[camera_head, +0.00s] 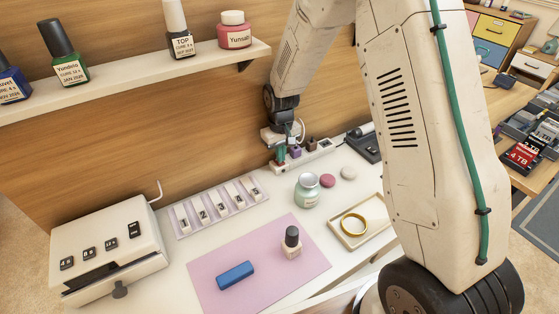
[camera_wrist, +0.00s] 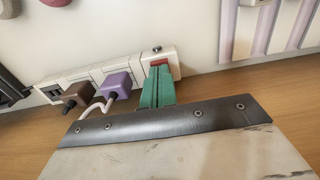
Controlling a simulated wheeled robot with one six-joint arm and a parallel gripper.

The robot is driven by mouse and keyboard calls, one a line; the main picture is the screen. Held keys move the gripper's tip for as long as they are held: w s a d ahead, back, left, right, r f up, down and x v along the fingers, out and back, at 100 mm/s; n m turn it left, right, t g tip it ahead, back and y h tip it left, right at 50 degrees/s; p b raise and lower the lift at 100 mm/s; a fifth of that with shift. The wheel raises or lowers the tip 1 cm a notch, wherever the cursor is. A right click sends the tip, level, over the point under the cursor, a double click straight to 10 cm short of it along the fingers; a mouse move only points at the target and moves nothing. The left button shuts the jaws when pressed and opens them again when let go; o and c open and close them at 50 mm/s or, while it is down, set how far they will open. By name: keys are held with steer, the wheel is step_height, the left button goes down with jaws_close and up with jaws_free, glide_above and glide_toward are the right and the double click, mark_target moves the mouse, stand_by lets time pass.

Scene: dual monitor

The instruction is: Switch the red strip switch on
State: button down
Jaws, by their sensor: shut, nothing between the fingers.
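The white power strip (camera_head: 322,151) lies on the desk against the wooden back panel. A brown plug and a purple plug (camera_wrist: 117,84) sit in it; the strip also shows in the wrist view (camera_wrist: 90,76). The red switch (camera_wrist: 175,71) is at one end of the strip, beside the purple plug, and is partly hidden by my fingers. My gripper (camera_head: 280,158) points down at that end, its green fingers shut with nothing between them. In the wrist view the fingertips (camera_wrist: 160,70) overlap the red switch; I cannot tell whether they press it or its position.
A jar (camera_head: 307,191), a tray (camera_head: 358,222) and a pink mat (camera_head: 215,290) are in front. A shelf (camera_head: 130,85) with bottles overhangs the desk at left.

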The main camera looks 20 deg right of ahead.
steer(key=shift+f, duration=0.55)
steer(key=shift+r, duration=3.55)
steer(key=shift+s, duration=0.1)
steer(key=s+d+r, duration=0.1)
steer(key=s+r, duration=0.6)
steer(key=s, duration=0.4)
steer(key=s+d+r+m+t, duration=0.1)
steer(key=s+r, duration=0.6)
steer(key=s, duration=0.5)
steer(key=s+d+r+m, duration=0.1)
steer(key=s+r, duration=0.7)
steer(key=s, duration=0.3)
steer(key=shift+s+d, duration=0.15)
steer(key=shift+s, duration=0.25)
